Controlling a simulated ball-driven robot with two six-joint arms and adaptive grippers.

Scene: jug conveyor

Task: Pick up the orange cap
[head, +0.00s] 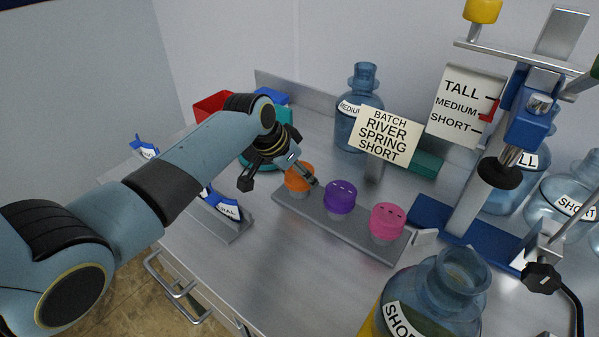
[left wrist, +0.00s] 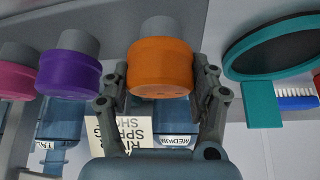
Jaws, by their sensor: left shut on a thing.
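The orange cap (head: 298,177) is at the left end of a grey cap rack (head: 345,222), over a pale peg. In the left wrist view the orange cap (left wrist: 160,68) sits between the two fingers of my left gripper (left wrist: 160,98), which are shut on its sides. In the head view my left gripper (head: 281,182) reaches it from the left and partly hides it. The cap still appears to be at its peg; I cannot tell whether it is raised. My right gripper is not identifiable in view.
A purple cap (head: 340,197) and a pink cap (head: 388,220) stand to the right on the same rack. A sign (head: 388,135) reads "BATCH RIVER SPRING SHORT". A blue jug (head: 362,105) stands behind, and a large jug (head: 437,290) in front. A capping press (head: 470,190) stands at right.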

